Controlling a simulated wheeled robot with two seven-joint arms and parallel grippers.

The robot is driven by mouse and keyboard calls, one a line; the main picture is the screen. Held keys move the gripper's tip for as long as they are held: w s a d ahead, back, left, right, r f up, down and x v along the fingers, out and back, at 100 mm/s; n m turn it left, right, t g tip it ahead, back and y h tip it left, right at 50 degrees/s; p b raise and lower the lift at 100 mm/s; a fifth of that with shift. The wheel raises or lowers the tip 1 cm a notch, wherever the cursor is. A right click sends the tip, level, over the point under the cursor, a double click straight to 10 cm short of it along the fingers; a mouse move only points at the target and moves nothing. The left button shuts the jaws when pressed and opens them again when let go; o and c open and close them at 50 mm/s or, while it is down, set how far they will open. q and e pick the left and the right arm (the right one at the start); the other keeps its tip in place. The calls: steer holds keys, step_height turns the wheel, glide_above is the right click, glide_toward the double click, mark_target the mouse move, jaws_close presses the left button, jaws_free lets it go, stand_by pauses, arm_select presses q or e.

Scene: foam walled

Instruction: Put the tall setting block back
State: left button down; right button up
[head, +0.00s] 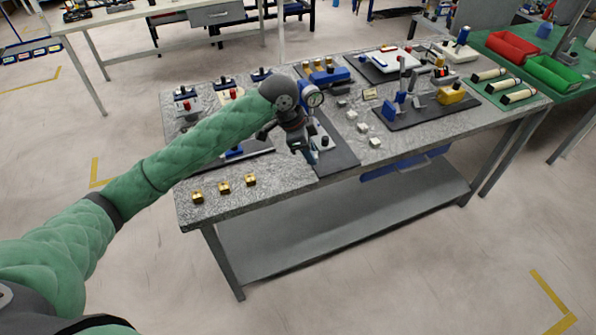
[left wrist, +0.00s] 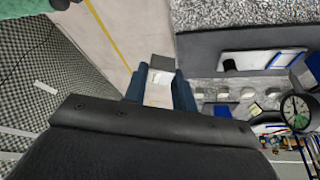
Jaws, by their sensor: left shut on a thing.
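My left gripper (head: 306,152) is above the granite table's front edge, beside the dial gauge. In the head view the held block is mostly hidden by the gripper. The dial gauge (head: 313,97) stands on a dark mat (head: 342,154) just behind the gripper; its dial (left wrist: 296,112) also shows in the left wrist view. My right gripper is not in view.
Several small pale blocks (head: 375,142) form a row right of the mat. Three brass blocks (head: 224,187) sit at the front left. A dark board (head: 430,108) with blue and yellow fixtures is to the right.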

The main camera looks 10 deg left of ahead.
arm_select(q)
steer(key=shift+d, duration=0.15)
steer(key=shift+a+f, duration=0.1)
steer(key=shift+a, duration=0.3)
steer(key=p, duration=0.5)
glide_above(278, 175)
steer(key=a, duration=0.1)
step_height(278, 175, down, 7)
steer(key=shift+s+a+r, duration=0.1)
steer(key=shift+r, duration=0.1)
step_height(278, 175, down, 4)
steer(key=shift+r+p, duration=0.2)
steer(key=shift+p, duration=0.85)
steer(key=shift+a+f, duration=0.1)
steer(key=shift+f, duration=0.2)
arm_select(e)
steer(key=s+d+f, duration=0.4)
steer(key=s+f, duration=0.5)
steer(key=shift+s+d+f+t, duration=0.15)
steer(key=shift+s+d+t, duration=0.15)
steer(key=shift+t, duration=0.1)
arm_select(q)
steer(key=c, duration=1.1)
jaws_free()
steer(key=shift+f, duration=0.1)
steer(key=shift+c, duration=0.2)
